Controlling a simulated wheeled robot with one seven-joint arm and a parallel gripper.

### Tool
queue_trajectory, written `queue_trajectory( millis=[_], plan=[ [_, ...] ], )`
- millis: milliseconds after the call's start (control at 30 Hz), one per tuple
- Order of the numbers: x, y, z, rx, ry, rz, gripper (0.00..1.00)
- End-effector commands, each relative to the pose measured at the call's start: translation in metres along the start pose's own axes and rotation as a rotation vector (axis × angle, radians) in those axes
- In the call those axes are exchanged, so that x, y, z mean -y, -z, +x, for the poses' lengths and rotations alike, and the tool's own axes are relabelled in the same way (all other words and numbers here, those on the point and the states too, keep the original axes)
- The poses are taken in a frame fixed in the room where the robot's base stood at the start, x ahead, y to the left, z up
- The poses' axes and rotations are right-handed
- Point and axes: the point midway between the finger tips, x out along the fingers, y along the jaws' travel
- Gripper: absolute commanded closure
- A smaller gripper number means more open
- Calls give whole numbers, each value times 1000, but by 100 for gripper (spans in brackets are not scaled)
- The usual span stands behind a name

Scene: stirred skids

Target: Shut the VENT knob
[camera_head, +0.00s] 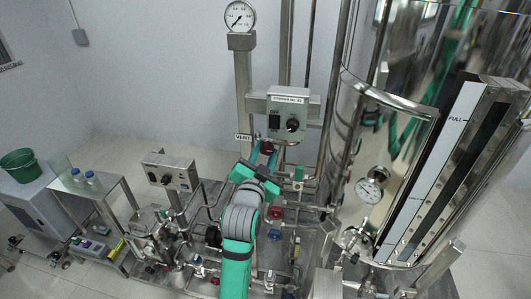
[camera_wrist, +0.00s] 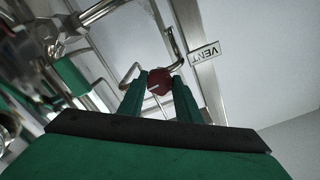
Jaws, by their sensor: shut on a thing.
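The VENT knob (camera_wrist: 159,81) is a small dark red knob on a thin steel pipe. In the wrist view it sits between the green fingertips of my gripper (camera_wrist: 160,88), which are shut on it. The VENT label (camera_wrist: 205,55) is on the steel post beside it. In the head view the VENT label (camera_head: 243,137) is just above and left of my gripper (camera_head: 266,156), and the red of the knob (camera_head: 268,147) shows only partly at the fingertips. How far the knob is turned cannot be told.
A control box (camera_head: 289,106) is just above my gripper. A pressure gauge (camera_head: 239,17) tops the post. A large steel tank (camera_head: 400,120) stands at right. Pipes and valves, with red (camera_head: 276,213) and blue handles, crowd below. A side table (camera_head: 96,195) is at left.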

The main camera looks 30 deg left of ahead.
Motion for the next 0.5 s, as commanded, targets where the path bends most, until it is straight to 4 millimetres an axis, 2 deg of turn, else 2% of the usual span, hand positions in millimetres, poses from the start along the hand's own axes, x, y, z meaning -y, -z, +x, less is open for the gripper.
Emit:
queue_trajectory(
  millis=[500],
  plan=[
    [-1, -2, -1, 3, -3, 490, 91]
  ],
)
